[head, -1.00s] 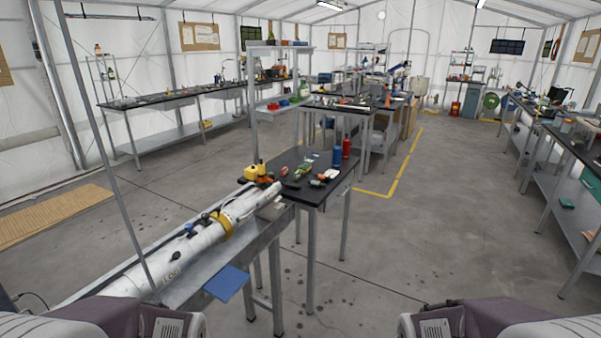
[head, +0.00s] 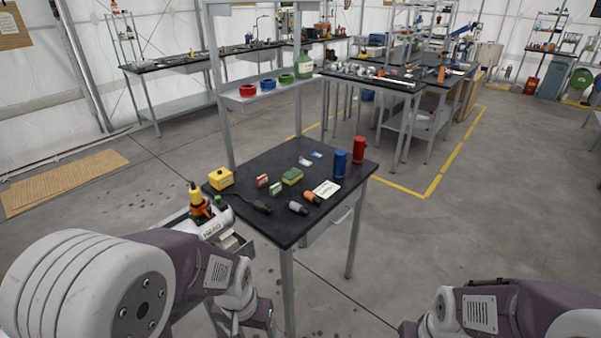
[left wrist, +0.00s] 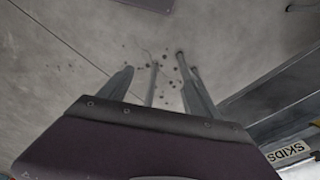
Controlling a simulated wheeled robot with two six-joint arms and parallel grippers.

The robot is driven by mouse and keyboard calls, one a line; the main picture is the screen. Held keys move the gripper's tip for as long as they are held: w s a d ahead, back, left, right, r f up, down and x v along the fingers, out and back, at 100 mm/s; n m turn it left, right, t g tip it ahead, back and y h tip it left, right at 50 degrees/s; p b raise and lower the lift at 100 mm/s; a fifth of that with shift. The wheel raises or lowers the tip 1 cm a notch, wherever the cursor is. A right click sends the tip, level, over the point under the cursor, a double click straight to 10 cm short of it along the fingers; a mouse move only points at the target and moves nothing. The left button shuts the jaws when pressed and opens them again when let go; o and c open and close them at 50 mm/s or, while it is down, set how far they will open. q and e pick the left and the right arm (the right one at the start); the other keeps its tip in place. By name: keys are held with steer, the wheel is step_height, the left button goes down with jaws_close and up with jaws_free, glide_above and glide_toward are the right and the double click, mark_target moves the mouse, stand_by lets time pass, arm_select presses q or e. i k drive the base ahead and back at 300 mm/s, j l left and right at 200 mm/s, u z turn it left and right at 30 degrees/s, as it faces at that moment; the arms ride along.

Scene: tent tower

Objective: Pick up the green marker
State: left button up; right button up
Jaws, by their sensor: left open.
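I cannot pick out a green marker for certain. On the small black table in the head view lie a small green-and-white item (head: 275,188) and a green-and-yellow block (head: 292,176); both are too small to identify. A small green thing (head: 220,202) also shows beside the white cylinder left of the table. My left gripper (head: 258,317) hangs low in front of the table's near side, apart from these things. In the left wrist view its fingers (left wrist: 158,88) are spread and empty above the concrete floor. My right forearm shows at lower right, but its gripper is out of sight.
The black table (head: 330,160) also bears a yellow box (head: 221,179), a blue can (head: 340,163), a red can (head: 359,149), a white card (head: 327,189) and a black tool (head: 255,205). A metal shelf frame (head: 222,100) stands behind. Floor to the right is clear.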

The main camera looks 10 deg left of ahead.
mark_target(275, 190)
steer(key=i+j, duration=0.1)
steer(key=i, duration=0.55)
steer(key=i+j, duration=0.1)
steer(key=i, duration=0.5)
